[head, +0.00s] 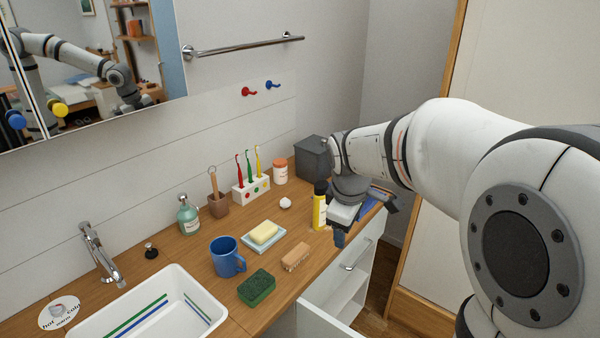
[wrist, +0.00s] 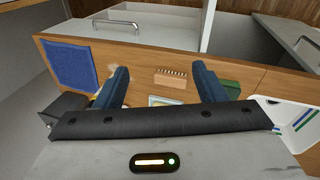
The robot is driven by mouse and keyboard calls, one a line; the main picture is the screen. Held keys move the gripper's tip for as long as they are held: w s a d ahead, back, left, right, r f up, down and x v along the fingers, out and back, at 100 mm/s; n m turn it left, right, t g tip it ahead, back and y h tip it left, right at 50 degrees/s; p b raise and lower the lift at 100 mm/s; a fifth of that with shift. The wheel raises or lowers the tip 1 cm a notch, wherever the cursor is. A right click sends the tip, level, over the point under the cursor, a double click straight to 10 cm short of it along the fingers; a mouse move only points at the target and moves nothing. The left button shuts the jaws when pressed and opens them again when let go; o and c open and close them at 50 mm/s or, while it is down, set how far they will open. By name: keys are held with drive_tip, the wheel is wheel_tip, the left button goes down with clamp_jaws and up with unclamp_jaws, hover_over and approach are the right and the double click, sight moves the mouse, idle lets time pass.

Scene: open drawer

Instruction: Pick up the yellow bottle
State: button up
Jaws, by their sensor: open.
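The yellow bottle (head: 319,210) with a black cap stands upright on the wooden counter (head: 283,283) in the head view. My gripper (head: 365,221) is just right of it, above the counter's front edge, and partly overlaps it in the picture. I cannot tell whether they touch. In the wrist view my gripper (wrist: 161,70) has its two blue-grey fingers wide apart with nothing held between them. The bottle is not clearly visible in the wrist view; the gripper body hides much of the counter there.
Near the bottle are a wooden brush (head: 296,257), a soap dish (head: 276,242), a dark grey box (head: 313,158) and a white jar (head: 280,172). A blue mug (head: 227,257) and green sponge (head: 257,288) stand further left. An open drawer (head: 322,318) juts out below the counter.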

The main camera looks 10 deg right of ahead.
drive_tip(key=w+n+h+p, duration=0.1)
drive_tip(key=w+n+p, duration=0.3)
drive_tip(key=w+n, duration=0.9)
drive_tip(key=n+p, duration=0.3)
drive_tip(key=n, duration=0.1)
hover_over(322, 192)
drive_tip(key=shift+t+h, duration=0.3)
drive_tip(key=f, duration=0.4)
drive_tip(key=shift+w+a, duration=0.35)
drive_tip(key=shift+w, duration=0.05)
drive_tip(key=shift+w+f, duration=0.15)
drive_tip(key=shift+f, duration=0.1)
drive_tip(key=p+x, duration=0.2)
drive_tip(key=x, duration=0.5)
drive_tip(key=shift+a+f, duration=0.15)
drive_tip(key=shift+f, duration=0.15)
drive_tip(key=shift+c, duration=0.5)
drive_tip(key=c, duration=1.1)
drive_tip(key=shift+r, duration=0.1)
